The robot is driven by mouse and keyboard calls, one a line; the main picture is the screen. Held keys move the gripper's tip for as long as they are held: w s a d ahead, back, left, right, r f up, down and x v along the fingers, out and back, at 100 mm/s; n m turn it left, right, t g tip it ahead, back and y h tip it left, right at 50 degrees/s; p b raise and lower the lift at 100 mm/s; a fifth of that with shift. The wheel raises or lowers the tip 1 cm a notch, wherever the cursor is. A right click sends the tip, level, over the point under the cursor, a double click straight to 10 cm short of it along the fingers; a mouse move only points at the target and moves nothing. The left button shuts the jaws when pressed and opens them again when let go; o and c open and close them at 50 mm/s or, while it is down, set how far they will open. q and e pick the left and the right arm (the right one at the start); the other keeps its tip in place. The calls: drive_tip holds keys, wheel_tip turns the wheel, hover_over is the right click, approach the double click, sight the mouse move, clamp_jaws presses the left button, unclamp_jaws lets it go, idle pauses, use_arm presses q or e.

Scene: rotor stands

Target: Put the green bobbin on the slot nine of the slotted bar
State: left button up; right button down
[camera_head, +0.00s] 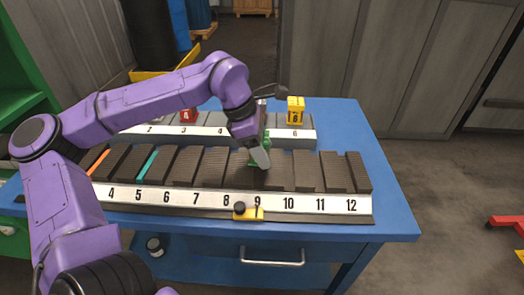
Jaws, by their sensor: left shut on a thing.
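The slotted bar (330,203) runs along the front of the blue table, with dark ribbed blocks and a white number strip. The number 9 on the strip is visible; numbers 4 to 12 can be read. My left gripper (262,158) is shut on the green bobbin (267,143), which is mostly hidden by the fingers. The gripper points down over the ribbed blocks near slot nine. I cannot tell whether the bobbin touches the bar. My right gripper is not in view.
A second numbered rack (215,130) stands behind, holding a red piece (188,116) and a yellow piece (295,110). A yellow part with a black knob (250,214) sits at the bar's front, below 8 and 9. Blue table (350,112) is clear at the back right.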

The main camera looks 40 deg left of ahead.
use_arm(q)
drive_tip(key=shift+f, duration=0.75)
drive_tip(key=shift+f, duration=0.1)
drive_tip(key=o, duration=1.3)
drive_tip(key=shift+f, duration=0.1)
drive_tip(key=shift+c, duration=0.2)
drive_tip(key=shift+r, duration=0.35)
drive_tip(key=v, duration=1.1)
drive_tip(key=shift+s+a+r, duration=0.2)
drive_tip(key=shift+r, duration=0.1)
